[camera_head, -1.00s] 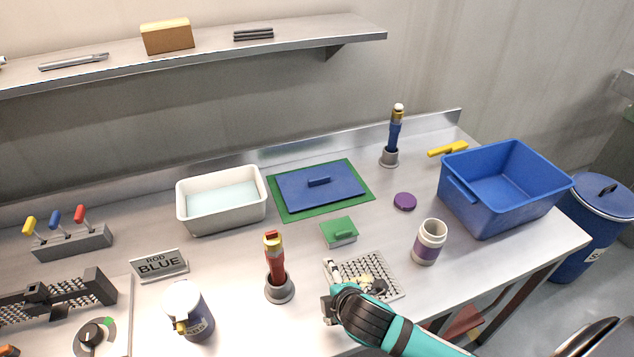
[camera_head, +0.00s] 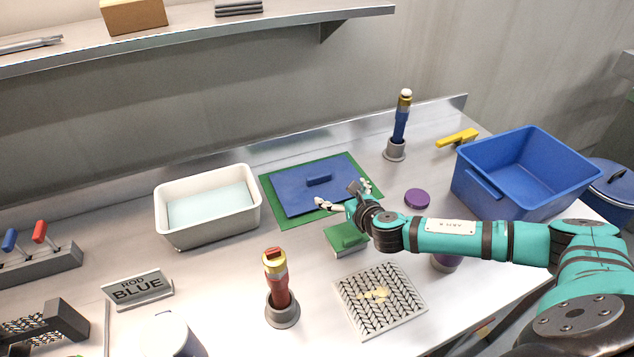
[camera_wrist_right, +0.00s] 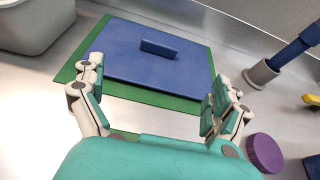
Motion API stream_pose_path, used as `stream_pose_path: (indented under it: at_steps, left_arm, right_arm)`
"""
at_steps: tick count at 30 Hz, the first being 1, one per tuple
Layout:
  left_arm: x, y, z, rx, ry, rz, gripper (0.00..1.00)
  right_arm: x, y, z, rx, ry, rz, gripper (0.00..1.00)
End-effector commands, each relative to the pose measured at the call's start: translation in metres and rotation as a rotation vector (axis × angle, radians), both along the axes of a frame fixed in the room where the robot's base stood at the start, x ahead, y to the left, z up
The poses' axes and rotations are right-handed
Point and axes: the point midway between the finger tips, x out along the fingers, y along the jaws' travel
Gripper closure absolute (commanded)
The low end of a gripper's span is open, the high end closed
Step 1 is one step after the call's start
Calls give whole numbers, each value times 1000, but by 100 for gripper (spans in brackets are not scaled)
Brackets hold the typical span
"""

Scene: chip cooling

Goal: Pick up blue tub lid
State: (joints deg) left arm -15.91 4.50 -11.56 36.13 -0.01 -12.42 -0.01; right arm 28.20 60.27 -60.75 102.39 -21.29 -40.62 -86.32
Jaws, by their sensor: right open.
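The blue tub lid (camera_head: 300,189) lies flat on a green mat (camera_head: 284,222) at the back middle of the bench, with a raised blue bar handle on top. In the right wrist view the lid (camera_wrist_right: 130,60) lies ahead of the fingers, its handle (camera_wrist_right: 158,49) near the middle. My right gripper (camera_head: 343,196) is open and empty at the lid's front right edge, seemingly above the mat. Its fingers spread to either side in the right wrist view (camera_wrist_right: 158,105). The blue tub (camera_head: 525,180) stands open at the right. My left gripper is not seen.
A white tub (camera_head: 205,215) with pale liquid stands left of the lid. A green-topped block (camera_head: 342,240) and a grid plate (camera_head: 380,302) lie under or near my right arm. A red rod (camera_head: 277,280) and a blue rod (camera_head: 401,120) stand upright. A purple disc (camera_head: 417,198) lies right.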

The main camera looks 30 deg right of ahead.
Motion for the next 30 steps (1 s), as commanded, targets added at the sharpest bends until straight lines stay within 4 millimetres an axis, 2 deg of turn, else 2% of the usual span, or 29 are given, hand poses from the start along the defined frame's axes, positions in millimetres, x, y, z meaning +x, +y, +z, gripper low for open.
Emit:
stream_pose_path:
  at_steps: [3,8,11,15,18,21,30]
  left_arm:
    - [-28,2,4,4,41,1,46]
    - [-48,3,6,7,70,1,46]
    - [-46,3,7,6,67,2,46]
    - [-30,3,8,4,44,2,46]
    - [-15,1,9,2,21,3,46]
    - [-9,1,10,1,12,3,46]
    - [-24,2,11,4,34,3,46]
  right_arm:
    - [23,-1,-6,3,-2,-3,0]
    - [51,-1,-18,5,-1,-3,0]
    - [66,-3,-25,5,-1,-4,0]
    - [82,-4,-33,5,-1,-3,0]
    - [89,-4,-36,5,-1,-2,0]
    - [92,-4,-37,6,0,-2,0]
    - [120,-7,-47,7,0,-4,0]
